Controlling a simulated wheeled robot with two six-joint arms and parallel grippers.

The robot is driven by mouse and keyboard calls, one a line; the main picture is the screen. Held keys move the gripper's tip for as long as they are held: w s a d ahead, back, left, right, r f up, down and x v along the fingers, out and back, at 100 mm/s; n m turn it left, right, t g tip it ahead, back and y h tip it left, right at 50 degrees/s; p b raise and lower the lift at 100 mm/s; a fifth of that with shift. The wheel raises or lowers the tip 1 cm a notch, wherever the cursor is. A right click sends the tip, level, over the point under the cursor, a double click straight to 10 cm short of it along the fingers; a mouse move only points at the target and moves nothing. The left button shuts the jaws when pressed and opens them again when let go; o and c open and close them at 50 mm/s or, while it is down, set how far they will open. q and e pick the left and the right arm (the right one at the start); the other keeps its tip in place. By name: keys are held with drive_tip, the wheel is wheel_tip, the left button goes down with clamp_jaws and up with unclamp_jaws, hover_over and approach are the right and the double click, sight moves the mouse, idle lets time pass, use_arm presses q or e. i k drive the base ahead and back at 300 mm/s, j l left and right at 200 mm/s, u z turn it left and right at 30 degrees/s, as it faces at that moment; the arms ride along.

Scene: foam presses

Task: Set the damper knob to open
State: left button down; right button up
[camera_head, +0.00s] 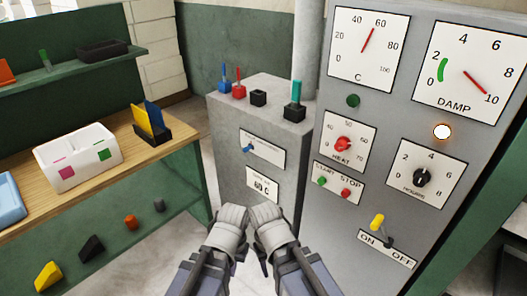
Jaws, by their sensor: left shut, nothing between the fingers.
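A blue knob (249,148) sits at the left end of a white label plate (265,150) on the front of the low grey cabinet; the lettering is too small to read, so I cannot confirm it is the damper knob. The DAMP gauge (465,72) on the tall panel has its red needle near 10, away from its green band at about 2. My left gripper (233,214) is shut and empty, low in front of the cabinet, below the blue knob and apart from it. My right gripper (266,213) is beside it, and also looks shut and empty.
A wooden bench (110,160) is at left.

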sight(246, 149)
drive_tip(key=i+l+z, duration=0.1)
drive_tip(key=i, duration=0.4)
drive_tip(key=i+l+z, duration=0.15)
drive_tip(key=i, duration=0.4)
drive_tip(key=l, duration=0.1)
